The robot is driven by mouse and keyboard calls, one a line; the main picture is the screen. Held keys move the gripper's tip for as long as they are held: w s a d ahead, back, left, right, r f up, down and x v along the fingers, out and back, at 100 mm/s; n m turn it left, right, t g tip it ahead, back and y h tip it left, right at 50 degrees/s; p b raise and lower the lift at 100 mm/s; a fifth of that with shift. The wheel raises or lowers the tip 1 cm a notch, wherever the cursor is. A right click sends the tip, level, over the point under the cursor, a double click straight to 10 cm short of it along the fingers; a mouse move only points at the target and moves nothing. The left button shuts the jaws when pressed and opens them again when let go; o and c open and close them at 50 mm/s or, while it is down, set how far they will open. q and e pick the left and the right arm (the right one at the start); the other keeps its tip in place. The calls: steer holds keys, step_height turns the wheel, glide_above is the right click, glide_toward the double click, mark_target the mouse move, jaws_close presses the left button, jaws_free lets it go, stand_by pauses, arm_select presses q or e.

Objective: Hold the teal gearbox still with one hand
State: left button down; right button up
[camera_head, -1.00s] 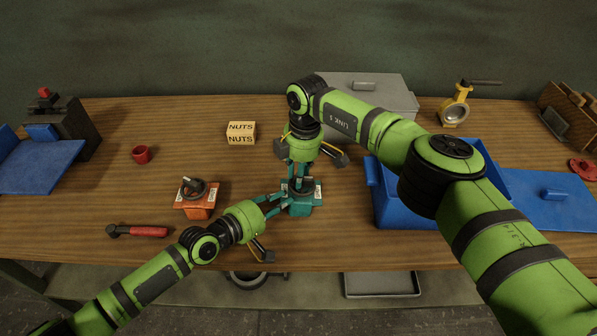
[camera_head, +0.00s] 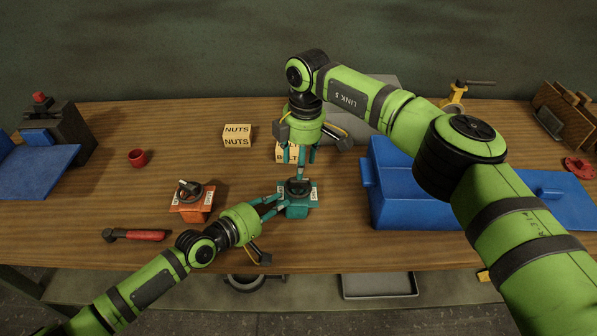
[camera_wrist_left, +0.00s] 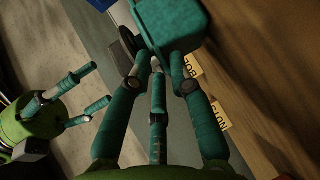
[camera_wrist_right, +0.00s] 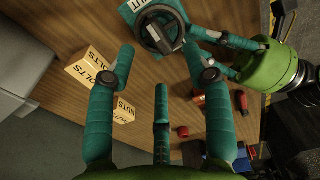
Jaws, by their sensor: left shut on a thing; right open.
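The teal gearbox (camera_head: 298,210) stands upright on the bench near its front edge, with a dark handwheel (camera_head: 297,187) on top. My left gripper (camera_head: 279,203) comes in from the left and is shut on the gearbox body. The left wrist view shows the teal body (camera_wrist_left: 178,30) at its fingertips. My right gripper (camera_head: 306,158) is open and empty, pointing down above and behind the gearbox, apart from the handwheel. In the right wrist view the handwheel (camera_wrist_right: 160,30) lies beyond its fingers, and my left gripper (camera_wrist_right: 225,50) is beside the gearbox.
A NUTS box (camera_head: 237,136) and a BOLTS box (camera_wrist_right: 93,68) stand behind.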

arm_select(q)
steer(key=shift+s+a+f, duration=0.15)
steer(key=shift+f, duration=0.25)
steer(key=shift+s+a+f, duration=0.1)
steer(key=shift+f, duration=0.3)
arm_select(e)
step_height(320, 180, up, 6)
steer(key=shift+d+r, duration=0.15)
steer(key=shift+d, duration=0.2)
steer(key=shift+s, duration=0.1)
arm_select(q)
steer(key=c, duration=1)
jaws_free()
steer(key=shift+c, duration=0.2)
steer(key=shift+w+r, duration=0.1)
steer(key=shift+w, duration=0.1)
arm_select(e)
steer(key=shift+a, duration=0.15)
arm_select(q)
steer(key=shift+d+r, duration=0.1)
steer(key=shift+r, duration=0.1)
